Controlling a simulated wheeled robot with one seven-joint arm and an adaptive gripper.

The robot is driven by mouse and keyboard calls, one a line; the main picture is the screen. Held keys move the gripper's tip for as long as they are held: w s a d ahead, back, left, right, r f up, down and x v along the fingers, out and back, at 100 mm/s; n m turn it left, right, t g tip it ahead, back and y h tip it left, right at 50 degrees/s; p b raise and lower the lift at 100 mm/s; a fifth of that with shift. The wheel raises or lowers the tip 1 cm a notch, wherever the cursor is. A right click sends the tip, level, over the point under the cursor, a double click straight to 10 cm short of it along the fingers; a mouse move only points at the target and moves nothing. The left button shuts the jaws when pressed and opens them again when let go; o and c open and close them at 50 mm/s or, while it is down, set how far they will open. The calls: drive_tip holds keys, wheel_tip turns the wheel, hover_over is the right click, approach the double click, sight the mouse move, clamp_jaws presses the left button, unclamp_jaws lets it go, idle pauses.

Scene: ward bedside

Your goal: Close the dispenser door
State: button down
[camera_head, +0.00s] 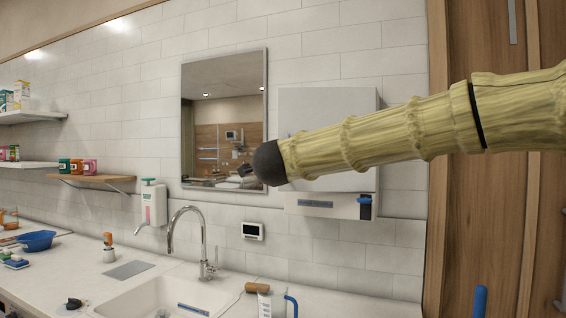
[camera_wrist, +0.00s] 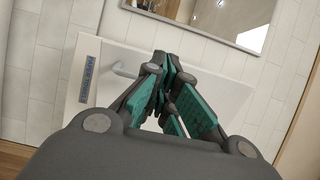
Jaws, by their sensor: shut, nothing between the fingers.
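The dispenser (camera_head: 325,108) is a white box on the tiled wall, right of the mirror. My arm crosses its middle and hides part of its front. A blue label (camera_head: 315,203) is on its lower part. In the wrist view its white front (camera_wrist: 104,38) is tilted, with the label (camera_wrist: 87,68) at its left and a pale handle (camera_wrist: 125,68) near my fingers. I cannot tell how far its door stands open. My gripper (camera_wrist: 166,68) is shut and empty, in front of the dispenser in the wrist view; contact is unclear.
The mirror (camera_head: 222,110) hangs left of the dispenser. Below are the sink (camera_head: 150,297), its tall tap (camera_head: 204,250) and a counter (camera_head: 70,262). A soap dispenser (camera_head: 153,204) and shelves (camera_head: 92,181) are further left. A wooden panel (camera_head: 505,220) stands right.

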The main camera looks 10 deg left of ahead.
drive_tip(key=s+d+m+g+y+p, duration=0.45)
drive_tip(key=d+m+y, duration=0.25)
drive_tip(key=d+m, duration=0.65)
drive_tip(key=p+x, duration=0.3)
drive_tip(key=x, duration=1)
drive_tip(key=shift+w+a+f+n, duration=0.2)
drive_tip(key=shift+a+f+n, duration=0.05)
drive_tip(key=shift+a+n, duration=0.1)
drive_tip(key=w+a+m+t+h+p, duration=0.1)
drive_tip(key=w+a+m+t+h, duration=0.1)
drive_tip(key=w, duration=0.6)
drive_tip(key=m+t+h, duration=0.1)
drive_tip(key=m+h, duration=0.1)
drive_tip(key=h, duration=0.1)
drive_tip(key=shift+w+r+t, duration=0.2)
drive_tip(key=shift+t, duration=0.15)
